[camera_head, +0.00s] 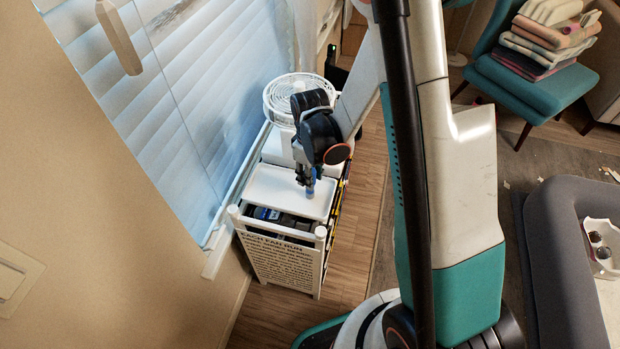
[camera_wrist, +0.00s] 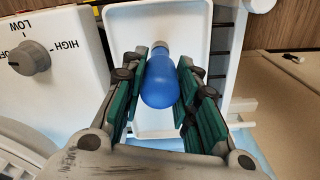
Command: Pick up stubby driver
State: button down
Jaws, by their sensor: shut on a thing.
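The stubby driver (camera_wrist: 160,84) has a rounded blue handle and a short grey metal end. In the wrist view it sits between the green-padded fingers of my gripper (camera_wrist: 161,88), which is shut on it. A white tray (camera_wrist: 118,52) lies beneath it. In the head view my gripper (camera_head: 307,184) points down over the white tray (camera_head: 272,190) on the white rack, with a bit of the blue handle (camera_head: 310,188) showing at the fingertips. I cannot tell whether the driver touches the tray.
A white fan (camera_head: 297,90) stands behind the tray; its control panel with a knob (camera_wrist: 32,57) shows in the wrist view. The rack (camera_head: 280,258) has corner posts and dark items (camera_head: 268,214) in front. Window blinds (camera_head: 165,85) are close on the left. Wooden floor lies right of the rack.

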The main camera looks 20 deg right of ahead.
notch_tip(320, 180, up, 20)
jog(key=p, duration=0.7)
jog(key=shift+f, duration=0.1)
